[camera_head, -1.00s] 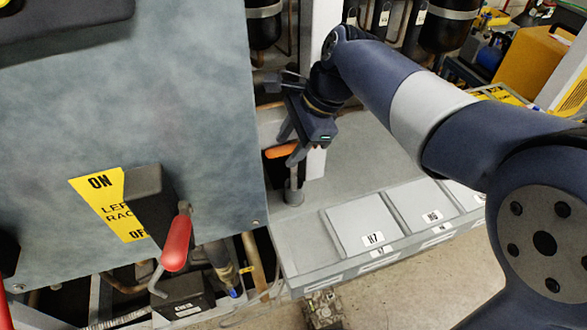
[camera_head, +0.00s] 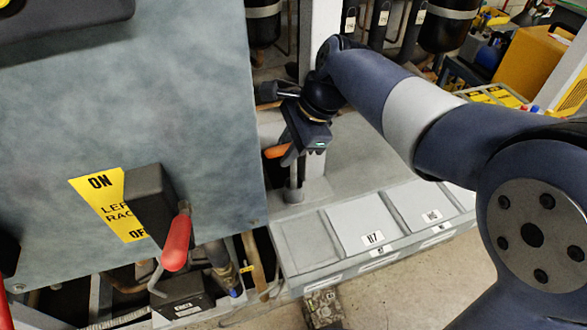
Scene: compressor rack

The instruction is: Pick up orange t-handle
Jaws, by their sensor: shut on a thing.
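The orange t-handle (camera_head: 277,151) shows as a short orange bar just right of the grey panel's edge. My gripper (camera_head: 292,158) is at it, pointing down, with its fingers shut around the bar. The fingers hide the middle of the handle, so only its left end shows clearly. A grey upright post (camera_head: 296,178) stands right under the fingers, on a round foot on the grey bench. I cannot tell whether the handle is still seated on this post.
The large grey panel (camera_head: 130,90) stands close on the left, with a red-handled lever (camera_head: 176,243) on it. A grey bench top (camera_head: 360,170) with labelled lids (camera_head: 366,218) extends to the right. A white column (camera_head: 319,40) rises behind my gripper.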

